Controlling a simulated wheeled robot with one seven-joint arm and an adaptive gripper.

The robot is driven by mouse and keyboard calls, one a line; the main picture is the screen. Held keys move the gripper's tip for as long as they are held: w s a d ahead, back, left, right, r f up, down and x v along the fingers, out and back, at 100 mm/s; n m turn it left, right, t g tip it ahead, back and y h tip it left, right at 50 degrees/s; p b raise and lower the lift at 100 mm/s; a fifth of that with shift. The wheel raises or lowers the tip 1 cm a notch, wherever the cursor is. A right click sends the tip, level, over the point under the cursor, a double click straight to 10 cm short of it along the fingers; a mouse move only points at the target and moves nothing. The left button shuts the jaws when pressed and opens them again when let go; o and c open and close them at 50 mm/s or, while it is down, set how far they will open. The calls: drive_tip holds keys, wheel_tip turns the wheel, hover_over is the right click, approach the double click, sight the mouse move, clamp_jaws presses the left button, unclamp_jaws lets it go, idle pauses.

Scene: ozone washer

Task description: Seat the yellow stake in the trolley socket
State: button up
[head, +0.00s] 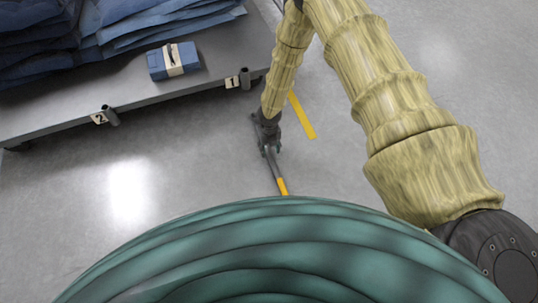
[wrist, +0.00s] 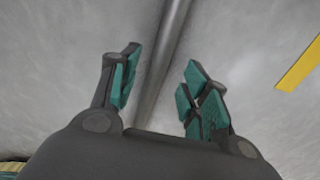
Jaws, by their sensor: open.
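The stake (head: 283,187) has a grey shaft and a yellow section; it appears near the floor in the head view. Its near end is cut off by the green rounded shape in front. My gripper (head: 268,146) is at the far part of the shaft. In the wrist view my gripper (wrist: 160,72) is open, with the grey shaft (wrist: 167,55) running between the green-padded fingers, apart from them. The trolley (head: 60,127) stands at upper left, with socket 1 (head: 245,78) and socket 2 (head: 112,117) on its near edge; both look empty.
A blue packet (head: 158,66) with a pale band and stacked blue cloth (head: 130,30) lie on the trolley. A yellow floor stripe (head: 302,118) lies right of my gripper and shows in the wrist view (wrist: 303,65). The grey floor between trolley and stake is clear.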

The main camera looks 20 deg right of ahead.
sight(269, 152)
wheel_tip(269, 152, down, 4)
drive_tip(key=shift+w+r+b, duration=0.15)
drive_tip(key=shift+r+b, duration=0.1)
drive_tip(key=shift+b, duration=0.45)
drive_tip(key=shift+r, duration=0.1)
clamp_jaws()
drive_tip(key=shift+r, duration=0.15)
